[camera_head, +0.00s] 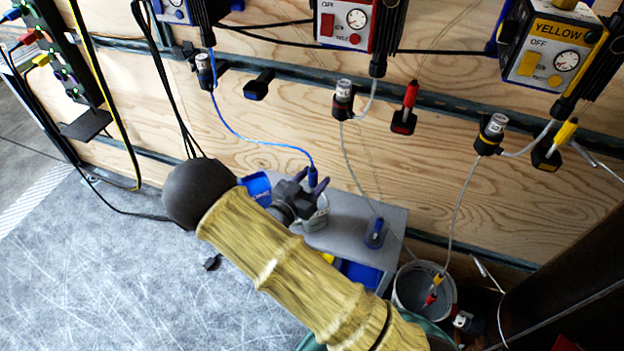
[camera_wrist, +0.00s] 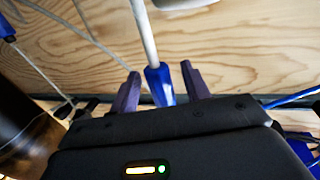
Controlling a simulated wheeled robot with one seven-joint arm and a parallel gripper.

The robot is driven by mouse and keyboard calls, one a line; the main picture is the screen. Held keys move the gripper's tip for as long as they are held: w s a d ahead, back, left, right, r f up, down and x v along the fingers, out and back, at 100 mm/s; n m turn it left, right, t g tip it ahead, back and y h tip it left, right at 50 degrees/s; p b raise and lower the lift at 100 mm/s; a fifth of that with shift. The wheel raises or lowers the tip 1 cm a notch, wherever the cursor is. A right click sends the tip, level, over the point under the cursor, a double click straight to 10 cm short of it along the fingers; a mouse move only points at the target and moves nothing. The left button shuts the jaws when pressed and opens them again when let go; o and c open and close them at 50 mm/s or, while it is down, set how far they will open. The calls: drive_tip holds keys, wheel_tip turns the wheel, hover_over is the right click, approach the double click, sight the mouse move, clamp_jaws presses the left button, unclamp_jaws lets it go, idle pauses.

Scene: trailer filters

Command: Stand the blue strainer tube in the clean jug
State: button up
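The blue strainer (camera_head: 312,176) hangs at the end of a thin blue tube (camera_head: 255,138) that comes down from the upper left. My gripper (camera_head: 311,181) is at the strainer. In the wrist view, the strainer (camera_wrist: 159,84) is between the two purple fingers (camera_wrist: 161,76), with a narrow gap seen on each side. The fingers look open around it. A clear jug (camera_head: 318,217) stands on the grey step (camera_head: 350,228), just below and behind my gripper, which partly hides it. I cannot read a label on it.
A grey bucket (camera_head: 413,287) at the right holds the red and yellow strainer ends. A blue container (camera_head: 257,188) with white lettering is left of my gripper. A blue-black clip (camera_head: 375,233) lies on the step. Pumps and hanging tubes line the plywood wall (camera_head: 270,133).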

drive_tip(key=shift+a, duration=0.1)
drive_tip(key=p+v, duration=0.2)
drive_tip(key=v, duration=1.5)
drive_tip(key=shift+s, duration=0.2)
idle(0.6)
